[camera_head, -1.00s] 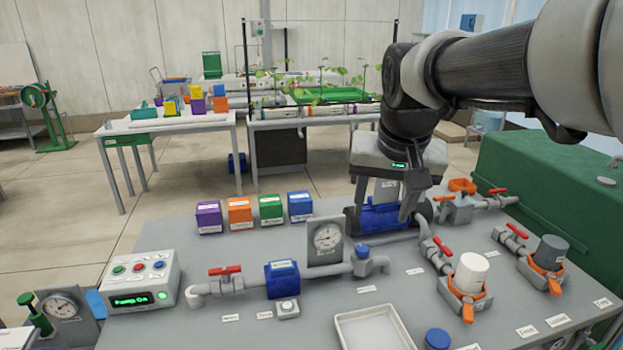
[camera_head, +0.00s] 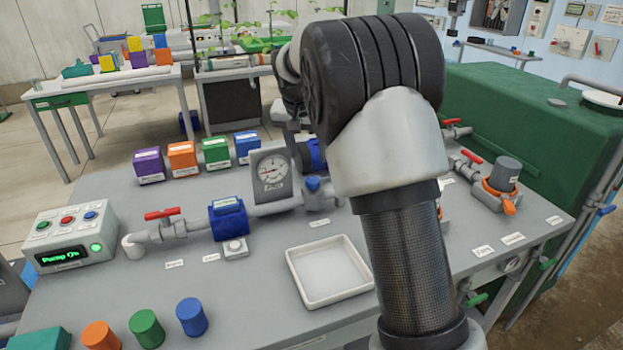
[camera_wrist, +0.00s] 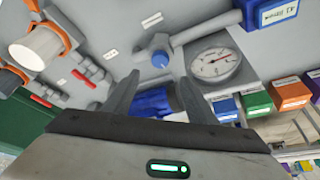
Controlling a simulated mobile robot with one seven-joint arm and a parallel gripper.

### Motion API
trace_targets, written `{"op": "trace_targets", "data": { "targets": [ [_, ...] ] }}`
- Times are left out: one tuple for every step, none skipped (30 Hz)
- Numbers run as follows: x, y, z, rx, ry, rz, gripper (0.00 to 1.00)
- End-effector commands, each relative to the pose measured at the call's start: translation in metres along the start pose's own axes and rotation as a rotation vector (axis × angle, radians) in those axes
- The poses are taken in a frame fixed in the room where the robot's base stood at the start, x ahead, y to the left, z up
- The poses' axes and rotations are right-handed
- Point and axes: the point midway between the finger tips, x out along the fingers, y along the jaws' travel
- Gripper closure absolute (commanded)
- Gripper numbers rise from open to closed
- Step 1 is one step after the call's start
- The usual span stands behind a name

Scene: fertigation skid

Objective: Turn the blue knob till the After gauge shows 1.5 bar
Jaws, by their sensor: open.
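The blue knob (camera_head: 312,184) sits on the grey pipe just right of a white-faced gauge (camera_head: 270,172) in a grey housing. The gauge's needle shows, but its value and label are too small to read. In the wrist view, the blue knob (camera_wrist: 160,58) is near the upper middle and the gauge (camera_wrist: 214,66) is to its right. My gripper (camera_wrist: 161,76) is open and empty. Its two fingers point towards the knob, which appears between and beyond their tips. I see no contact with it.
A red-handled valve (camera_head: 165,214) and a blue box-shaped unit (camera_head: 228,218) sit left along the pipe. A pump box (camera_head: 68,238) reads "Pump On". A white tray (camera_head: 330,272) lies in front of the knob. Coloured boxes (camera_head: 215,152) stand behind.

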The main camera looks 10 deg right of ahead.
Motion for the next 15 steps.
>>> {"op": "trace_targets", "data": {
  "targets": [
    [0.014, 0.001, 0.001, 0.000, -0.003, 0.002, 0.48],
    [0.021, 0.000, 0.001, 0.000, -0.002, 0.002, 0.48],
    [0.030, 0.000, 0.001, 0.000, -0.002, 0.001, 0.48],
    [0.036, 0.000, 0.002, 0.000, -0.002, 0.001, 0.48],
    [0.043, 0.000, 0.001, 0.000, -0.002, 0.001, 0.48],
    [0.052, 0.000, 0.001, 0.000, -0.001, 0.001, 0.48],
    [0.058, 0.001, 0.001, 0.000, -0.002, 0.001, 0.48],
    [0.065, 0.001, 0.001, 0.000, -0.003, 0.001, 0.48],
    [0.072, 0.001, 0.001, 0.000, -0.001, 0.000, 0.48],
    [0.078, 0.001, 0.001, 0.000, -0.002, 0.000, 0.48],
    [0.084, 0.001, 0.001, 0.000, -0.002, 0.000, 0.48],
    [0.090, 0.000, 0.001, 0.000, -0.002, 0.000, 0.48],
    [0.094, 0.000, 0.001, 0.000, -0.001, -0.001, 0.48],
    [0.098, 0.000, 0.001, 0.000, 0.000, -0.001, 0.48],
    [0.103, 0.000, 0.000, 0.000, 0.000, -0.001, 0.48]
  ]
}}
